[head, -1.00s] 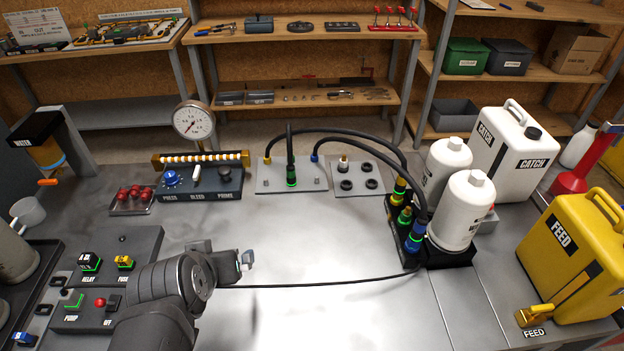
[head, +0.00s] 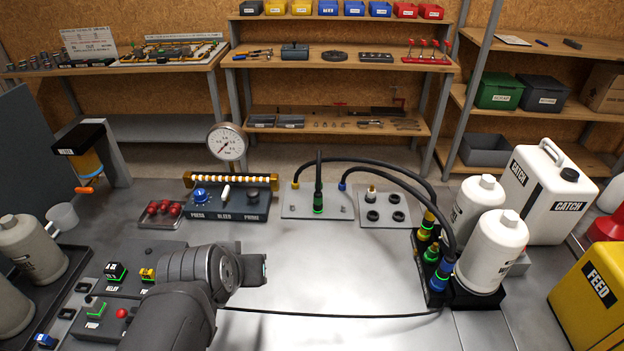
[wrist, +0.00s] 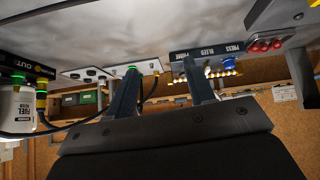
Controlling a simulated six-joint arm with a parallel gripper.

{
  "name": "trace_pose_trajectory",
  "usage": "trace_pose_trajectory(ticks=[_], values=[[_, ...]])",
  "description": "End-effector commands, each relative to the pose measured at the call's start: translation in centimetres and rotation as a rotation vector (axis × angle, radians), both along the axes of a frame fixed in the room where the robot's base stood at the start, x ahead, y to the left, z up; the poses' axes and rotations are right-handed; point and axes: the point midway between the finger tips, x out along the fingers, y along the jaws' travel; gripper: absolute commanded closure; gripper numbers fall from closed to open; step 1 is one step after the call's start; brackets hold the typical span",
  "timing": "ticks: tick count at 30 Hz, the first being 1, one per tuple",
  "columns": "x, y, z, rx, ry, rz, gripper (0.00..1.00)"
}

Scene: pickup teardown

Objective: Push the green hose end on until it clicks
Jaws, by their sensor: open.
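A dark upright hose end with a green ring (head: 318,190) stands on a light plate (head: 290,211) at the back middle of the bench. It cannot be told whether it is fully seated. A green-ringed fitting (head: 431,253) also shows on the black manifold (head: 420,272) at the right, between the yellow and blue ones. My gripper (head: 256,269) is in front of the plate and to its left, apart from both. In the wrist view my gripper (wrist: 162,92) has its two fingers spread with nothing between them. The green ring (wrist: 131,69) shows beyond the fingers there.
A gauge (head: 227,142) and a press/bleed/prime box (head: 230,206) stand at the back left. A thin black cable crosses the front. The middle of the bench is clear.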

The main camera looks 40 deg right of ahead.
Motion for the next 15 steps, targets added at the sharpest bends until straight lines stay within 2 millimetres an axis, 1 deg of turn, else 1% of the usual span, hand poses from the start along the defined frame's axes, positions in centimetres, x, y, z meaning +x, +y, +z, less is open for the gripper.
trace_pose_trajectory(ticks=[1,3,5,6,11,15], values=[[0.8,-1.2,0.8,0.014,0.010,-0.023,0.51],[1.8,-3.1,1.9,0.037,0.025,-0.059,0.51],[2.7,-4.9,2.8,0.056,0.037,-0.090,0.51],[3.3,-6.1,3.3,0.069,0.045,-0.110,0.51],[5.5,-11.1,4.9,0.122,0.075,-0.189,0.51],[7.0,-15.8,5.6,0.171,0.099,-0.256,0.51]])
